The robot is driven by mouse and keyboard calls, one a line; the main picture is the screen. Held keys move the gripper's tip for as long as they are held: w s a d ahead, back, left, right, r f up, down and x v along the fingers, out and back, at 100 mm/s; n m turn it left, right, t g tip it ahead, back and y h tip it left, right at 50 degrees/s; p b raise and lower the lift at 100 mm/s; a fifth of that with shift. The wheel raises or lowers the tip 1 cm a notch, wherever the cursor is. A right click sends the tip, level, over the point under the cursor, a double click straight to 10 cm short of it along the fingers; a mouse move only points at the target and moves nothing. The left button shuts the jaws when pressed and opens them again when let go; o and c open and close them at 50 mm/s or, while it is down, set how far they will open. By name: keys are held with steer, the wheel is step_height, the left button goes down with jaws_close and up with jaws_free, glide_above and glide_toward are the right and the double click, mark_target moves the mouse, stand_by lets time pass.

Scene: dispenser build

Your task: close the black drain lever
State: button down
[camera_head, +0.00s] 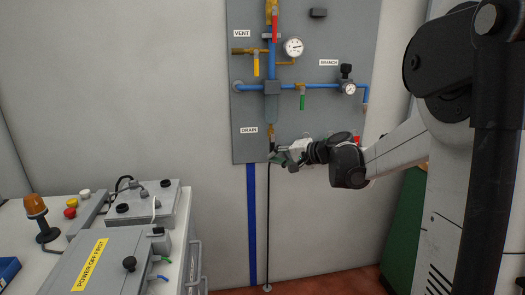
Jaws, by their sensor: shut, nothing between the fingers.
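The grey panel (247,66) on the wall carries blue pipes, valves and gauges. The DRAIN label (249,130) is near its lower left. The drain valve (270,131) sits just right of that label, below the clear bowl of the vertical line. My gripper (276,158) is at the panel's lower edge, just below the drain valve, and is shut. The black drain lever is hard to make out; a small dark part at the gripper's tip may be the lever or a finger. I cannot tell whether they touch.
Above are a red lever (275,27), a yellow lever (256,66) by VENT and a green lever (302,101) by BRANCH. A bench with grey boxes (115,262) and an orange beacon (36,206) stands lower left. A thin dark line runs to the floor below the gripper.

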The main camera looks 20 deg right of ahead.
mark_target(272, 144)
steer(key=w+d+f+m+t, duration=0.2)
steer(key=w+d, duration=0.1)
steer(key=d, duration=0.6)
steer(key=w+d+f+m+t, duration=0.2)
steer(key=w+d+f, duration=0.1)
steer(key=d, duration=0.6)
steer(key=shift+w+d+f+t+b, duration=0.15)
steer(key=shift+f+t+b, duration=0.2)
steer(key=shift+t, duration=0.05)
steer(key=s+a+b+x, duration=0.1)
steer(key=a+b+x, duration=0.1)
steer(key=x, duration=1.1)
steer(key=shift+a, duration=0.4)
steer(key=shift+s+d+f+m, duration=0.1)
steer(key=shift+s+d+m, duration=0.05)
steer(key=shift+m, duration=0.25)
